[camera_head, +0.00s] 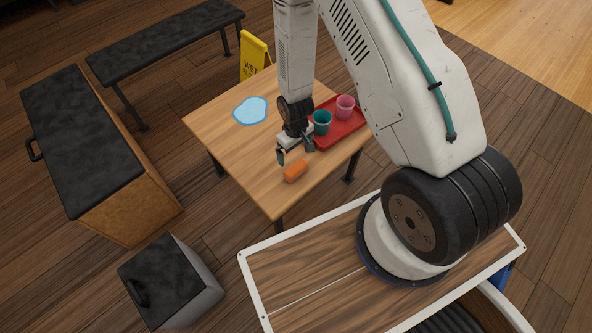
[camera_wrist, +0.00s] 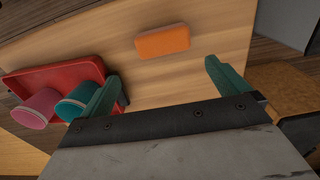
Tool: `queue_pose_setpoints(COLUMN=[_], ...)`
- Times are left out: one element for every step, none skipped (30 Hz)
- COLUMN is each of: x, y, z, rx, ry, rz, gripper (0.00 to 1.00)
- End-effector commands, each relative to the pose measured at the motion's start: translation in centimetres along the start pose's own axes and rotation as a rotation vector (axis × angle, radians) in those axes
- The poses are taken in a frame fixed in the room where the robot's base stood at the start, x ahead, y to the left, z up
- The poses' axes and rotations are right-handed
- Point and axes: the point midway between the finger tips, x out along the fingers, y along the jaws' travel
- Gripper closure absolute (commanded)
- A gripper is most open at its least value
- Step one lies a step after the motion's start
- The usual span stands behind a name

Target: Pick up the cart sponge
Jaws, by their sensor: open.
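An orange sponge (camera_head: 296,172) lies flat on the wooden table near its front edge. It also shows in the wrist view (camera_wrist: 162,41), ahead of the fingers and roughly between their lines. My gripper (camera_head: 295,152) hangs over the table just behind the sponge, apart from it. In the wrist view its two green fingers (camera_wrist: 163,80) are spread wide, with only bare table between them. The gripper is open and empty.
A red tray (camera_head: 350,137) with a teal cup (camera_head: 322,122) and a pink cup (camera_head: 345,106) sits right beside the gripper. A light blue puddle-like patch (camera_head: 250,110) lies on the table's left. A yellow wet-floor sign (camera_head: 254,54) stands behind. The table's front left is clear.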

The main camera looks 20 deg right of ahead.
Motion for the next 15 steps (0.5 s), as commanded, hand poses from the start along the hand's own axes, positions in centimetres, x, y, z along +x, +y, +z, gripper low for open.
queue_pose_setpoints(x=[1.3,1.8,2.3,2.6,3.0,3.4,3.8,4.1,4.5,4.9,5.2,5.6,5.9,6.2,6.7], y=[-0.2,-0.2,-0.3,-0.3,-0.3,-0.4,-0.4,-0.4,-0.4,-0.4,-0.4,-0.4,-0.5,-0.5,-0.6], z=[0.5,0.6,0.8,0.9,0.9,1.0,1.1,1.1,1.1,1.1,1.1,1.1,1.1,1.1,1.1], rx=[-0.005,-0.007,-0.009,-0.011,-0.011,-0.012,-0.013,-0.013,-0.013,-0.013,-0.013,-0.013,-0.013,-0.013,-0.013], ry=[-0.006,-0.005,-0.005,-0.005,-0.005,-0.005,-0.006,-0.005,-0.005,-0.006,-0.005,-0.005,-0.006,-0.007,-0.006], rz=[-0.001,-0.001,-0.001,-0.001,-0.001,-0.001,-0.001,-0.001,-0.001,-0.001,-0.001,-0.001,-0.001,-0.002,-0.001], gripper=[0.0,0.0,0.0,0.0,0.0,0.0,0.0,0.0,0.0,0.0,0.0,0.0,0.0,0.0,0.0])
